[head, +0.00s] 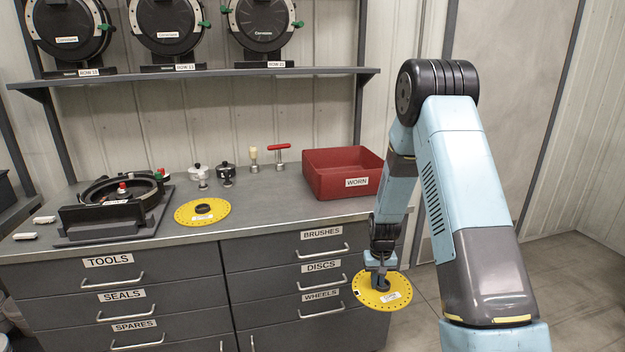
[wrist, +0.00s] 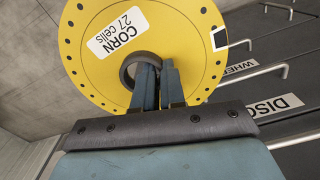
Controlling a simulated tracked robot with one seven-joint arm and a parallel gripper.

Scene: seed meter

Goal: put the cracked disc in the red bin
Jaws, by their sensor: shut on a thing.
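My gripper (head: 380,271) is shut on the dark hub of a yellow disc (head: 367,298) and holds it in the air in front of the drawers, below the counter top. In the wrist view the disc (wrist: 188,62) has a "CORN 27 cells" label, small holes around its rim and a square notch at its right edge. My gripper's fingers (wrist: 156,80) grip the hub ring there. The red bin (head: 322,183), labelled "WORN", stands on the right end of the counter, above and left of my gripper; its floor is mostly hidden.
A second yellow disc (head: 220,214) lies flat on the counter (head: 265,207). An open black meter housing (head: 105,215) is at the left. Small knobbed parts (head: 228,175) and a red T-handled tool (head: 279,155) stand near the wall. Drawer handles (head: 323,280) stick out near the held disc.

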